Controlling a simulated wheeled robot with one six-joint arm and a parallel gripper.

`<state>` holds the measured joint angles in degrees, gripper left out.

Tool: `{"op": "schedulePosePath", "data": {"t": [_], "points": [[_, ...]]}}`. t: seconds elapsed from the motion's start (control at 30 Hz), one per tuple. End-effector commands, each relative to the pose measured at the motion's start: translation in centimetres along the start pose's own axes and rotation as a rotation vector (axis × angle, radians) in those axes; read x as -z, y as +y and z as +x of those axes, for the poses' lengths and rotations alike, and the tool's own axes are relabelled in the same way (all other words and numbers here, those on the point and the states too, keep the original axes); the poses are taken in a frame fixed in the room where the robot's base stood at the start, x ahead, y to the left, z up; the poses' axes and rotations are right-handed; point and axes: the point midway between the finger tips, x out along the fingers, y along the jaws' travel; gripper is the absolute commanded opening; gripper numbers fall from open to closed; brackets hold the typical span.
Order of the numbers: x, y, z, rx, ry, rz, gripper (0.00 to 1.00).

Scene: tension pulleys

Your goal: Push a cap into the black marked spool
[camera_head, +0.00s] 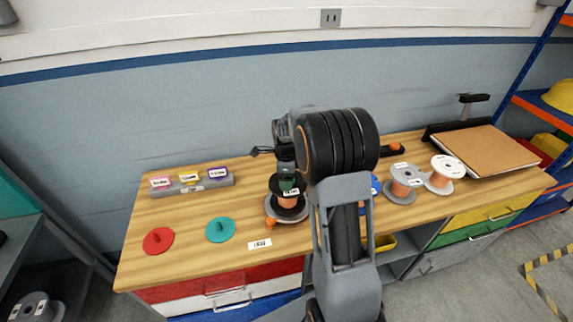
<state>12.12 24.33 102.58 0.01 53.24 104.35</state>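A spool with a black top flange (276,191), copper-coloured winding and a grey lower flange (275,212) stands mid-table. My gripper (287,174) points down directly above this spool, at or very near its top. A small dark green piece shows between the gripper and the flange; I cannot tell whether it is held or sits in the spool. The fingertips are too small and dark to read. A red round cap with a knob (158,240) and a teal round cap with a knob (220,230) lie on the left part of the table.
A grey rack with coloured labels (191,183) is at the back left. My arm hides something blue (376,186). The table's (190,262) front left is mostly clear.

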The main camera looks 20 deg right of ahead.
Motion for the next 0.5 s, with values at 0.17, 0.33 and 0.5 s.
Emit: {"op": "schedulePosePath", "data": {"t": [0.17,0.33,0.5], "points": [[0.0,-0.1,-3.0,0.007,-0.002,0.000,0.78],[0.0,-0.1,-6.7,0.007,-0.002,0.000,0.78],[0.0,0.0,-9.8,0.006,-0.001,0.000,0.78]]}}
